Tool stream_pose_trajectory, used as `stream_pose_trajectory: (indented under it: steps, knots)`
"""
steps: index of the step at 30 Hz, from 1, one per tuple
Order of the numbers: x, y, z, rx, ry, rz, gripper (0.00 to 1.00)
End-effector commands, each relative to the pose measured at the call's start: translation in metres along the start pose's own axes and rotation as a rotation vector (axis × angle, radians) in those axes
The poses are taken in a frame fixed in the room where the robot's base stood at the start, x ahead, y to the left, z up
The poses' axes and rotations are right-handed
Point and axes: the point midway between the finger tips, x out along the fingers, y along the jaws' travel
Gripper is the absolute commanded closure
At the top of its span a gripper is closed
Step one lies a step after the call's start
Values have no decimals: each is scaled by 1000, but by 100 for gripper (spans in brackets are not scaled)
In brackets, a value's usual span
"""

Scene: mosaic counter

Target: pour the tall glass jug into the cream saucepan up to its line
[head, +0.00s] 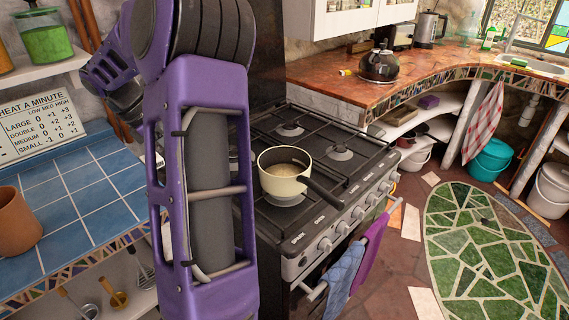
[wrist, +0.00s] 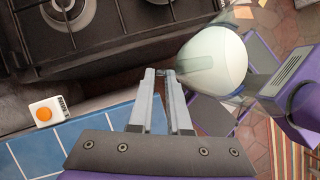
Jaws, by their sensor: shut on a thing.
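The cream saucepan (head: 283,186) stands upright on the front burner of the stove, with its dark handle pointing to the lower right. Its inside looks beige; I cannot make out a line or a liquid level. In the wrist view, my gripper (wrist: 163,73) is shut at the near side of the tall glass jug (wrist: 215,62), apparently on its handle. The jug shows as clear glass around a pale, whitish mass. My arm hides the gripper and most or all of the jug in the head view. The saucepan is not visible in the wrist view.
The black stove (head: 340,152) has other burners free. A blue-tiled counter (head: 60,190) lies to the left, with a terracotta pot (head: 15,222). A white device with an orange button (wrist: 43,114) sits by the tiles. A kettle (head: 379,66) stands on the far counter.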

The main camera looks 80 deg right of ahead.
Motion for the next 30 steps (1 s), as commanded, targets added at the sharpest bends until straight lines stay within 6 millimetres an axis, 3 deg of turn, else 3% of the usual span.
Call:
stream_pose_trajectory:
  steps: [3, 12, 30]
  knots:
    - [7, -3, 15, -196, -24, 92, 100]
    - [15, -4, 36, -566, -61, 266, 100]
    - [21, -8, 60, -1001, -106, 478, 100]
